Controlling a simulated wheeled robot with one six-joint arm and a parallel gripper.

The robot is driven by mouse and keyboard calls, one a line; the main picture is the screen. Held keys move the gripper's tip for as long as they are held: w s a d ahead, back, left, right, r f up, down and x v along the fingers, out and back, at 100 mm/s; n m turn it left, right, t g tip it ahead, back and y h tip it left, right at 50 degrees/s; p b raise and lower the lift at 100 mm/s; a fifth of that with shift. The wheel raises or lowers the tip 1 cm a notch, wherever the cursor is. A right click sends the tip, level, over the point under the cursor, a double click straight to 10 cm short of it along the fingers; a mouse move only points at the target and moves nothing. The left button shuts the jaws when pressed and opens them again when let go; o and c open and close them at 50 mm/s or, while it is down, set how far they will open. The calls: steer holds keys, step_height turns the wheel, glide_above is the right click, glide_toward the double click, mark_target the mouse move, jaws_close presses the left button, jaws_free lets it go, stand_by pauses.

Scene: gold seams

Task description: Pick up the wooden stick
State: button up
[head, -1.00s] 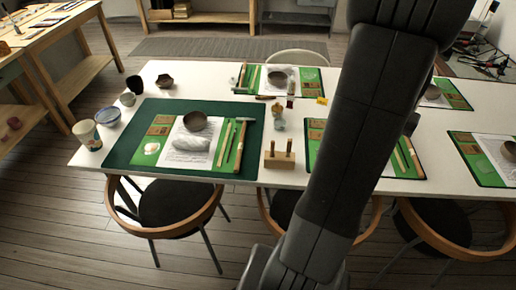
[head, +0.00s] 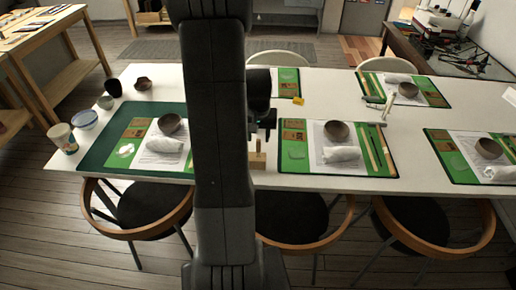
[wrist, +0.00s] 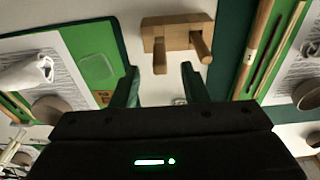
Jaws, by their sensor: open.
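In the wrist view, a long light wooden stick (wrist: 255,47) lies on the green mat at the right, beside thinner rods. More wooden sticks (head: 370,150) lie on the middle-right mat in the head view. My gripper (wrist: 160,88) is open and empty above the table, to the left of the wrist view's stick and apart from it. In the head view, the gripper (head: 268,122) shows partly behind my arm. The sticks on the left mat are hidden there by my arm.
A wooden block with two pegs (wrist: 178,32) stands just beyond my fingertips; it also shows in the head view (head: 257,160). Bowls (head: 169,123), white wrapped bundles (head: 341,154) and papers lie on the mats. A cup (head: 61,138) stands at the left. Chairs line the near edge.

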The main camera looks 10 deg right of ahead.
mark_target(258, 140)
steer(key=shift+w+d+f+p, duration=0.1)
steer(key=shift+w+f+p, duration=0.1)
steer(key=shift+f, duration=1.1)
steer(key=shift+w+f+p, duration=0.15)
steer(key=shift+f+p, duration=0.05)
steer(key=shift+f, duration=1.1)
jaws_close()
